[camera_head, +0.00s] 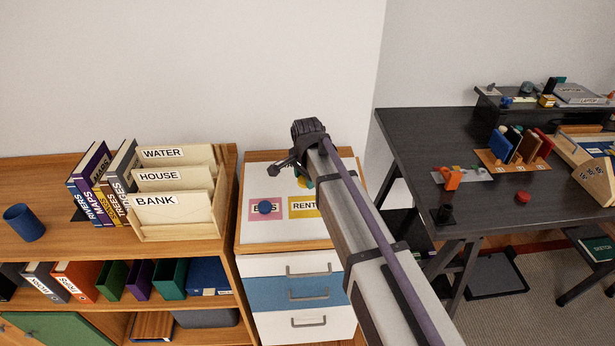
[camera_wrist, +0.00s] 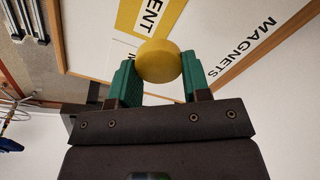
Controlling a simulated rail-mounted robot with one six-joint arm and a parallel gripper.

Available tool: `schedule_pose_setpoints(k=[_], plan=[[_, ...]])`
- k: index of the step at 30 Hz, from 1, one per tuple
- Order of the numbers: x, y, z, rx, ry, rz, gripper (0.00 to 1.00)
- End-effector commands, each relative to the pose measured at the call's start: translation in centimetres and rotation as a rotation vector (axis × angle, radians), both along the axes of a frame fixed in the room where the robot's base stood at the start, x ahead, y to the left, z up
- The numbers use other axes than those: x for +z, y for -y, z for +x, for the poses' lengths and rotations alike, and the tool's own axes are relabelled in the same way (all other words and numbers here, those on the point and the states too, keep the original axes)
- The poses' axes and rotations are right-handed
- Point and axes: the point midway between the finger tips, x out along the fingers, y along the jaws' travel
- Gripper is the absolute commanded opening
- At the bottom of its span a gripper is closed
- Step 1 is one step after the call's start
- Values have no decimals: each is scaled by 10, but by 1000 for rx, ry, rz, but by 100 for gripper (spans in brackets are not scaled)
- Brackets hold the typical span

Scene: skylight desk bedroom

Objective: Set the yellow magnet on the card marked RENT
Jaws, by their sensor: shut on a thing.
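My gripper (camera_wrist: 158,72) is shut on the yellow magnet (camera_wrist: 158,60), a round disc pinched between its two green fingers in the wrist view. In the head view the gripper (camera_head: 304,181) is over the white board, mostly hidden behind my arm. The yellow card marked RENT (camera_head: 298,206) lies on the board, its right part hidden by my arm. In the wrist view the card (camera_wrist: 130,14) shows "ENT", beyond the magnet. The magnet appears held above the board, apart from the card.
A pink card (camera_head: 254,214) with a blue magnet (camera_head: 265,207) lies left of the RENT card. A letter rack (camera_head: 220,208) marked WATER, HOUSE and BANK stands left of the drawer unit (camera_head: 270,293). A dark desk (camera_head: 405,125) with several objects is at right.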

Motion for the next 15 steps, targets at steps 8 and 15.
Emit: schedule_pose_setpoints(k=[8, 15], plan=[[-9, 0, 0, 0, 0, 0, 20], [-37, 0, 0, 0, 0, 0, 20]])
